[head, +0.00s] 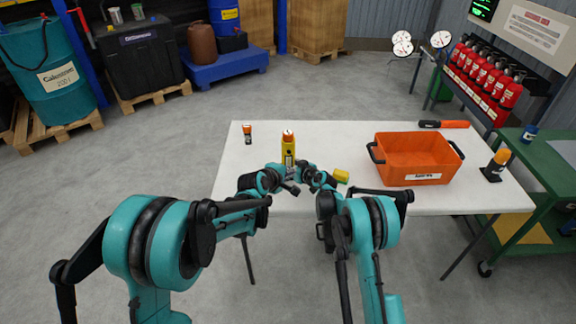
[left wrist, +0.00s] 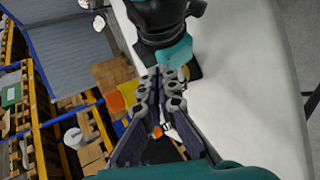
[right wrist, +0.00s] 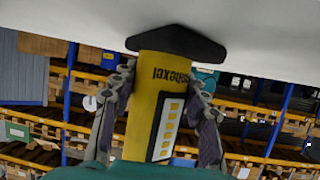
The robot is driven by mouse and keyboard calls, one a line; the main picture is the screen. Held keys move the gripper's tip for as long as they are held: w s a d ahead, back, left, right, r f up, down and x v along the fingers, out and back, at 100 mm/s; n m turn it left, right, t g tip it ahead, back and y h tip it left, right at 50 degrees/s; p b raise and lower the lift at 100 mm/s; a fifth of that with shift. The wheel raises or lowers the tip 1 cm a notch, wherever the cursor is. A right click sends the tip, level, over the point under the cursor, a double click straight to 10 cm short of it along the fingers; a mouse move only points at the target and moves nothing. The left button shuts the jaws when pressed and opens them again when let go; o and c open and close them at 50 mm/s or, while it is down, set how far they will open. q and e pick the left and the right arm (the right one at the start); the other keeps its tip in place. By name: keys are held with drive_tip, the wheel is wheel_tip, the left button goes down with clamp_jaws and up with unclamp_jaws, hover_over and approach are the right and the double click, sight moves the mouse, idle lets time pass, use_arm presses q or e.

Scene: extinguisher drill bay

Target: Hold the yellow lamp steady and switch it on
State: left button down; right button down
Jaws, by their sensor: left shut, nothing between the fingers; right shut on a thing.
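The yellow lamp (head: 288,143) stands upright near the front edge of the white table, with a reddish-orange top. Its black flared base (right wrist: 178,43) and a light-marked panel show in the right wrist view. My right gripper (right wrist: 165,85) is shut around the lamp's yellow body. In the left wrist view the lamp's orange top (left wrist: 115,102) shows, with its body partly hidden by my grippers. My left gripper (left wrist: 160,78) is shut and empty, close beside the lamp and my right gripper. I cannot tell whether it touches the lamp. The lamp's switch is not distinguishable.
On the white table (head: 340,140) stand an orange crate (head: 418,160), a small orange-black lamp (head: 248,133) and an orange-black torch (head: 445,124). Another orange-topped lamp (head: 497,163) stands at the right end. A yellow block (head: 341,176) shows beside my right wrist. The table's middle back is clear.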

sight(289, 152)
use_arm(q)
drive_tip(key=w, duration=0.8)
drive_tip(key=shift+w+a, duration=0.2)
drive_tip(key=shift+w, duration=0.15)
drive_tip(key=shift+r, duration=0.1)
idle(1.1)
drive_tip(key=shift+w+a, duration=0.1)
drive_tip(key=shift+w, duration=0.3)
drive_tip(key=shift+s, duration=0.55)
